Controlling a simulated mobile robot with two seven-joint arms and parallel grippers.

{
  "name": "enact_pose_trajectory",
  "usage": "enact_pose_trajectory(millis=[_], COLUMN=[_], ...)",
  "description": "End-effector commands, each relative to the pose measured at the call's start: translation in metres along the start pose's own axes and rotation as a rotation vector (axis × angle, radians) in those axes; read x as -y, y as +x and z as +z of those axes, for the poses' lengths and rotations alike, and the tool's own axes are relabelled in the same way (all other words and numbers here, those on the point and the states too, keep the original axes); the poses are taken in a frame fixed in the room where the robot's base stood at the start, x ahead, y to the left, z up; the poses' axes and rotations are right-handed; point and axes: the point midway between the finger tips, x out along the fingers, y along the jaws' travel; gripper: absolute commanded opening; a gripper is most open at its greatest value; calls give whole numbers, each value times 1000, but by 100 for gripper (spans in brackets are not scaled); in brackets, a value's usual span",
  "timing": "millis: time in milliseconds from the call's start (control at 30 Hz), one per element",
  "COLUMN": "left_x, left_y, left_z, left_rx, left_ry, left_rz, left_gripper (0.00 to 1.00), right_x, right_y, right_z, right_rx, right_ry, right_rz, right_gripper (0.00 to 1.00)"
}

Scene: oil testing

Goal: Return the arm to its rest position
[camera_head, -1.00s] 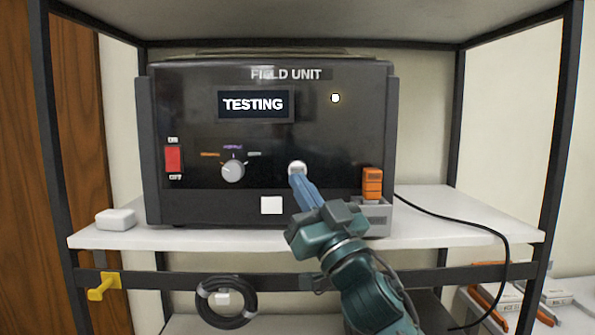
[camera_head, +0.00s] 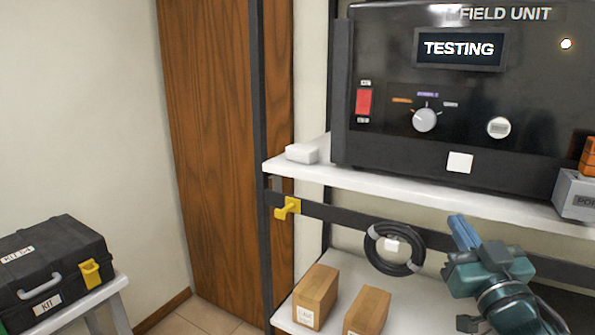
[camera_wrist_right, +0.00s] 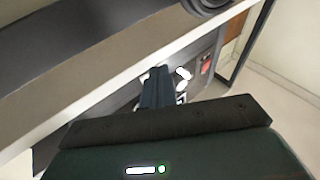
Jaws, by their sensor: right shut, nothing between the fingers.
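My right gripper (camera_head: 464,232) is at the lower right of the head view, its blue fingers together and empty. It is in front of the shelf rack, below the front edge of the upper shelf and just right of the black cable coil. The right wrist view shows its dark fingers (camera_wrist_right: 157,86) close together, with the shelf and unit beyond. The black field unit (camera_head: 390,100) stands on the upper shelf (camera_head: 480,200). Its screen (camera_head: 459,48) reads TESTING and a small light (camera_head: 566,43) glows. My left gripper is out of view.
A black cable coil (camera_head: 374,254) hangs from the rack near a yellow hook (camera_head: 287,208). Cardboard boxes (camera_head: 315,290) (camera_head: 367,310) stand on the lower shelf. A black kit case (camera_head: 50,265) rests on a stand at left. The floor between stand and rack looks clear.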

Motion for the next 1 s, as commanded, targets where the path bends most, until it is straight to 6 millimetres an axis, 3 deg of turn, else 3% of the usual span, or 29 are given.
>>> enact_pose_trajectory(millis=[33,200,300,433,600,700,800,1000], left_x=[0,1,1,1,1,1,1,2], left_y=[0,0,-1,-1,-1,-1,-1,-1], left_z=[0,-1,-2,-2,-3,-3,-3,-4], left_rx=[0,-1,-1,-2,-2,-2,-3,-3], left_ry=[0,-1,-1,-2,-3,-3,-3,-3], left_rz=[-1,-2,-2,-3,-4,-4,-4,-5], left_gripper=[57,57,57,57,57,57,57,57], right_x=[10,46,70,104,139,150,156,157], right_y=[-12,-68,-115,-186,-263,-289,-301,-303], right_z=[38,143,198,254,293,302,305,306], right_rx=[87,337,482,655,813,860,882,885], right_ry=[3,0,5,19,41,49,52,51], right_rz=[-16,-81,-126,-189,-253,-275,-286,-289], right_gripper=[0,0,0,0,0,0,0,0])
